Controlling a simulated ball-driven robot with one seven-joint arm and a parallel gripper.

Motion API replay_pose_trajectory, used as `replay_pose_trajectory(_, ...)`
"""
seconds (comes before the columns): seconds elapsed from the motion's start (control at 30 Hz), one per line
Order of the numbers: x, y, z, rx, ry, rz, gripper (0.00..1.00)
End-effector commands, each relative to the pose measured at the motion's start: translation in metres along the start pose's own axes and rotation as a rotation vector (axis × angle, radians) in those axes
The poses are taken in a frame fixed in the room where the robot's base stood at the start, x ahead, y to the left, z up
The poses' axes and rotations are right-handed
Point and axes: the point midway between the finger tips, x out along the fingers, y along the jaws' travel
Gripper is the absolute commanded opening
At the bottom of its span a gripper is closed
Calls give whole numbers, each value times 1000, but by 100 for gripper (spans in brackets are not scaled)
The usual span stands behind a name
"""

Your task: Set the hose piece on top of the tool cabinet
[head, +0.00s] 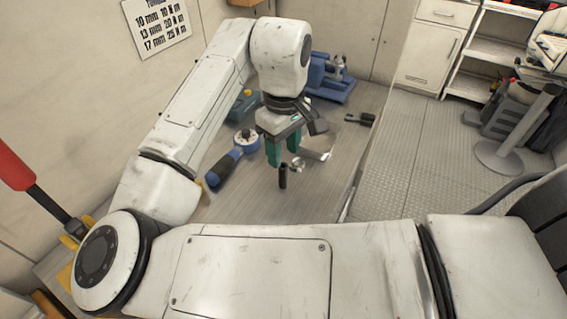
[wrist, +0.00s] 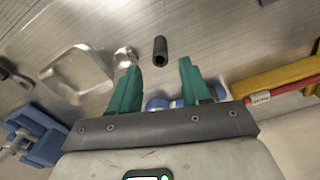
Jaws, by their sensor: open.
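The hose piece (head: 283,177) is a short black tube standing on the metal workbench (head: 250,205), just in front of my gripper in the head view. The wrist view shows the hose piece (wrist: 160,48) beyond the fingertips, with a dark hollow end. My gripper (head: 283,158) has green fingers and points down over the bench. Its fingers (wrist: 158,70) are apart in the wrist view, with nothing between them. A white cabinet with a drawer and door (head: 428,52), likely the tool cabinet, stands at the back right; its top is mostly cut off by the frame edge.
A shallow metal tray (wrist: 77,72) and small ring-like part (wrist: 125,57) lie near the hose piece. A blue-handled tool (head: 232,160) lies left and a blue vise (head: 332,78) behind. The right floor has open room, with a round-based stand (head: 500,158) near the shelves.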

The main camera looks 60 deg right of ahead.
Motion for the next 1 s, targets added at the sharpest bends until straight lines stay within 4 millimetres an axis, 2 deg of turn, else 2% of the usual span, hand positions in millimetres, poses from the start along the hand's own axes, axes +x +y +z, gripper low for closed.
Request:
replay_pose_trajectory(0.1,-22,0,0,2,2,0,47)
replay_pose_trajectory(0.3,-41,0,0,0,0,-1,47)
replay_pose_trajectory(0.87,-45,0,0,0,-1,0,47)
replay_pose_trajectory(1.0,-44,7,0,15,9,29,47)
